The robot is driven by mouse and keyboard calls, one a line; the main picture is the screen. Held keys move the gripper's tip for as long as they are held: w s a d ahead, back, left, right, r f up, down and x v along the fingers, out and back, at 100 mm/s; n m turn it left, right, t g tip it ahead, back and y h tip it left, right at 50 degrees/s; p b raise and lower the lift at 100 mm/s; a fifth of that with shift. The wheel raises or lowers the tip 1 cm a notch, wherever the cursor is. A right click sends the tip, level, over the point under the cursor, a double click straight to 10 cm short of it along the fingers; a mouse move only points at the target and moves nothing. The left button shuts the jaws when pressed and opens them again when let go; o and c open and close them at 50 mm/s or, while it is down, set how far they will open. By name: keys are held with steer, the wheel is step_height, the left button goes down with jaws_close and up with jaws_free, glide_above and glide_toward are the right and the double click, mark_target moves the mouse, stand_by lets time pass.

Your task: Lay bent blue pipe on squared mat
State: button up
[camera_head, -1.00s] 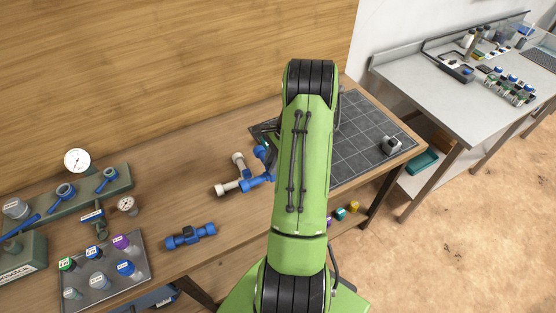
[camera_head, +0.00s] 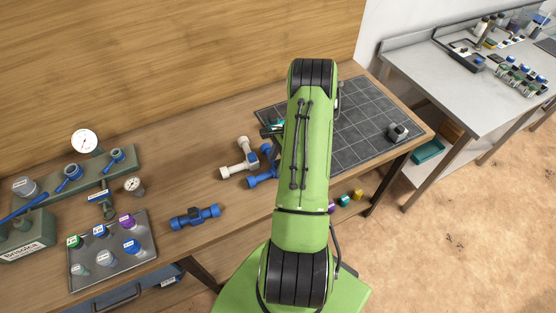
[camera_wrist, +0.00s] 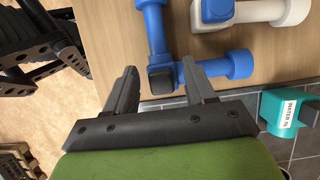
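The bent blue pipe (camera_wrist: 154,28) lies on the wooden bench, its dark elbow (camera_wrist: 162,77) at the corner and its other leg pointing right in the wrist view. In the head view part of it (camera_head: 262,180) shows left of my arm, which hides the rest. My gripper (camera_wrist: 160,72) is open, its two fingers on either side of the elbow in the wrist view. I cannot tell how far above it they are, and I see no grip. The squared mat (camera_head: 360,130) is dark grey with a grid and lies right of my arm; its edge also shows in the wrist view.
A white-grey pipe with a blue fitting (camera_head: 241,170) lies close beside the bent pipe. A teal labelled piece (camera_wrist: 287,112) is near the mat edge.

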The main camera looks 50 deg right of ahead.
steer(key=shift+r, duration=0.35)
steer(key=v, duration=1.2)
